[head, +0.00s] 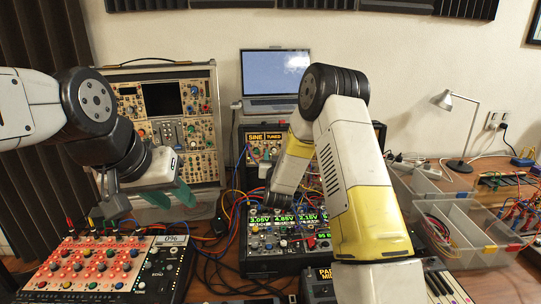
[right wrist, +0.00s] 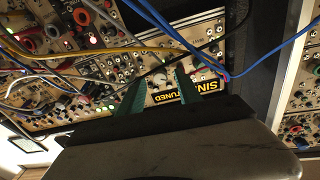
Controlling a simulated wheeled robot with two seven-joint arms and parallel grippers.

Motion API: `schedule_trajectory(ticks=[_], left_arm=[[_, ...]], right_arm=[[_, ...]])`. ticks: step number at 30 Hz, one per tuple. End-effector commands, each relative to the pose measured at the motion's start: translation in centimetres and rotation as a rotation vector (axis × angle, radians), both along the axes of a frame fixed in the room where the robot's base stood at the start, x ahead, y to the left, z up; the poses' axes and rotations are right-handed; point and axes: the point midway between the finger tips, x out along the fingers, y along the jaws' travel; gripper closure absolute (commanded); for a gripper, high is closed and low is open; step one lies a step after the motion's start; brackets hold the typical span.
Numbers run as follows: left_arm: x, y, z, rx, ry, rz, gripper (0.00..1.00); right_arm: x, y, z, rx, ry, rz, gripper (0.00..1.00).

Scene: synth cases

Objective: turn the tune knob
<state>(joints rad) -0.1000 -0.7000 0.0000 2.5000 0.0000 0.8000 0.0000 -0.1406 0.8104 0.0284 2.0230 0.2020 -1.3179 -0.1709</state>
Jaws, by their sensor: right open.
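The module with the lit yellow "SINE" and "TUNED" signs (head: 265,137) stands in the rack left of my right forearm. In the right wrist view its sign (right wrist: 205,87) is turned and partly covered by a finger. A small knob (right wrist: 160,80) shows on its panel between the finger tips; I cannot read whether it is the tune knob. My right gripper (right wrist: 157,88) has its green fingers apart, with nothing seen held. In the head view its fingers are hard to make out near the rack. My left gripper (head: 172,195) is open and empty above the left desk area.
Blue, yellow and red patch cables (right wrist: 150,15) cross close to the right fingers. A red-panel synth (head: 95,265) lies front left, a large rack (head: 168,115) behind it. A laptop (head: 273,75) stands at the back, and clear bins (head: 465,235) and a lamp (head: 460,165) are at right.

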Motion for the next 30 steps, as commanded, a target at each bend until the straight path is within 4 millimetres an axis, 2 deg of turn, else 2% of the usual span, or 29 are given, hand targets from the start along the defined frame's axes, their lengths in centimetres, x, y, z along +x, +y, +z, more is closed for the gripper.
schedule_trajectory(ticks=[6, 12, 24, 26, 30], left_arm=[[0.0, 0.0, 0.0, 0.000, 0.000, 0.000, 0.64], [0.0, 0.0, 0.0, 0.000, 0.000, 0.000, 0.64], [0.0, 0.0, 0.0, 0.000, 0.000, 0.000, 0.64], [0.0, 0.0, 0.0, 0.000, 0.000, 0.000, 0.64], [0.0, 0.0, 0.0, 0.000, 0.000, 0.000, 0.64]], right_arm=[[-3.9, 0.2, -0.2, 0.000, 0.002, 0.002, 0.59], [-6.1, 0.3, -0.2, 0.000, 0.001, 0.001, 0.59], [-6.4, 0.3, -0.1, 0.002, 0.003, 0.002, 0.59], [-6.3, 0.2, 0.5, 0.006, 0.013, 0.007, 0.59], [-6.4, -0.1, 3.2, 0.032, 0.086, 0.040, 0.59]])
